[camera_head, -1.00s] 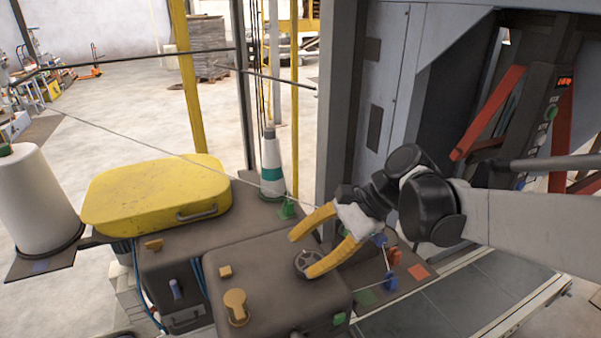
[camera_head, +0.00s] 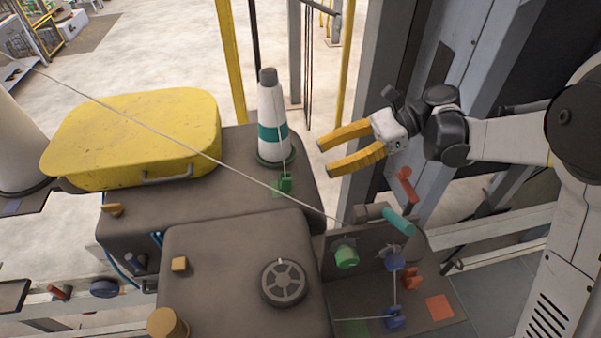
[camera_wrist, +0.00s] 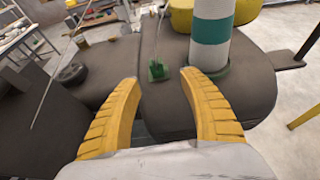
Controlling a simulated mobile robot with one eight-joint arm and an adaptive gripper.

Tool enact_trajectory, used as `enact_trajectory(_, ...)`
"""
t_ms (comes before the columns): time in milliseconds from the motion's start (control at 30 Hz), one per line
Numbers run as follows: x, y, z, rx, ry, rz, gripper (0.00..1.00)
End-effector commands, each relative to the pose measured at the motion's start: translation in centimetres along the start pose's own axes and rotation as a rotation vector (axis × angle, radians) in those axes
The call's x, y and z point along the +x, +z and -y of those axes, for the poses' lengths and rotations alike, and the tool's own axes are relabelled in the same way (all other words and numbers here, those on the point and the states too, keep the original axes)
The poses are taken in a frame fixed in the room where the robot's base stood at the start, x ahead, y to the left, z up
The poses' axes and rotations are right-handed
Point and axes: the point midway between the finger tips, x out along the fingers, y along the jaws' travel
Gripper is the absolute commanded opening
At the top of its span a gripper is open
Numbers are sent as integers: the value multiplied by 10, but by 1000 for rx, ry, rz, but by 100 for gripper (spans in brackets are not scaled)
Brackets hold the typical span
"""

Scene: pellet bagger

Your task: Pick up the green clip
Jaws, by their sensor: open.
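The green clip (camera_head: 286,183) is a small upright piece near the edge of the dark machine top, just in front of the white and green cone-shaped spool. In the wrist view the green clip (camera_wrist: 158,70) shows ahead of the fingertips and between them, with a thin thread running up from it. My gripper (camera_head: 322,159) has yellow fingers spread apart with nothing between them. In the head view it hangs to the right of the clip, apart from it. The wrist view also shows my open gripper (camera_wrist: 160,76).
The white and green spool (camera_head: 271,110) stands close behind the clip. A yellow case (camera_head: 135,135) lies to its left. A thread crosses the scene diagonally above the dark housing (camera_head: 215,245). A green knob (camera_head: 346,256) and blue guides (camera_head: 393,258) sit below my gripper.

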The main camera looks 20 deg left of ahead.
Motion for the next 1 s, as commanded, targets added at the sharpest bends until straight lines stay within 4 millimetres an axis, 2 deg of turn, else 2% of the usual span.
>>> enact_trajectory(200, 35, 1, -1, -1, 2, -1, 50)
enact_trajectory(467, 60, 1, -2, -2, 0, -1, 50)
enact_trajectory(700, 97, 0, -4, -2, 1, -1, 50)
enact_trajectory(967, 101, 1, -3, -1, -1, -1, 49)
enact_trajectory(1000, 101, 1, -3, -1, -1, -1, 37)
